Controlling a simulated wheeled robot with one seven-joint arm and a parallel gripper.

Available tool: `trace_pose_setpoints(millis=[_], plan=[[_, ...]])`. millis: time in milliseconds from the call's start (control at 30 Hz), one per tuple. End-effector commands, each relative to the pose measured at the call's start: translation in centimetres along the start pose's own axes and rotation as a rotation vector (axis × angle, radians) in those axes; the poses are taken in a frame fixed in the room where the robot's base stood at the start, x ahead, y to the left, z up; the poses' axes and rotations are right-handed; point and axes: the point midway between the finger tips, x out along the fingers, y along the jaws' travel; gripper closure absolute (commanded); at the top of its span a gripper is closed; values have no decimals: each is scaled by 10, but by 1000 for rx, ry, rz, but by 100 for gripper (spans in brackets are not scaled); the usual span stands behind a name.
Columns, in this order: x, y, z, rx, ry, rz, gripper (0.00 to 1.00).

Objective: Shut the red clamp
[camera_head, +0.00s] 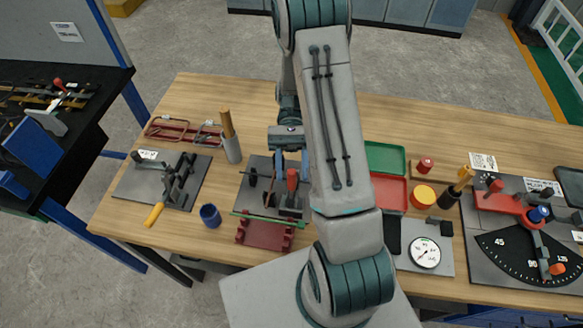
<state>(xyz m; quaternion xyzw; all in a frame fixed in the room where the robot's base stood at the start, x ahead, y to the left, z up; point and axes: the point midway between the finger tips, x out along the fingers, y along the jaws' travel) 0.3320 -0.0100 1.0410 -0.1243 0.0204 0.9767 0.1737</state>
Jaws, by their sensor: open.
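A toggle clamp with a red handle (292,180) stands on a dark grey plate (247,208) in the middle of the wooden table. Its red handle stands roughly upright. My gripper (291,165) points down above that plate, its blue fingers apart and empty. In the picture the fingers lie just above the top of the red handle; I cannot tell whether they touch it. My arm hides the plate's right part, and the clamp's tip and metal arm are too small to read clearly.
A yellow-handled clamp (155,213) sits on a plate at left. A blue cup (210,215), a red rack with a green bar (265,233) and a grey holder (232,150) stand close by. Red and green trays (385,157), a dial gauge (425,252) and an angle plate (500,258) lie right.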

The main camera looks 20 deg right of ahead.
Motion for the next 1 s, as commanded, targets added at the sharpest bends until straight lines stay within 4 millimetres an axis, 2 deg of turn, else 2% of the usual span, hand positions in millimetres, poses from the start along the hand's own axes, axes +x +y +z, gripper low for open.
trace_pose_setpoints(millis=[233,367,800,1000], plan=[[-1,0,0,0,-1,1,59],[-10,0,0,0,0,0,59],[-85,0,0,1,0,-2,59],[-109,0,0,0,0,-1,59]])
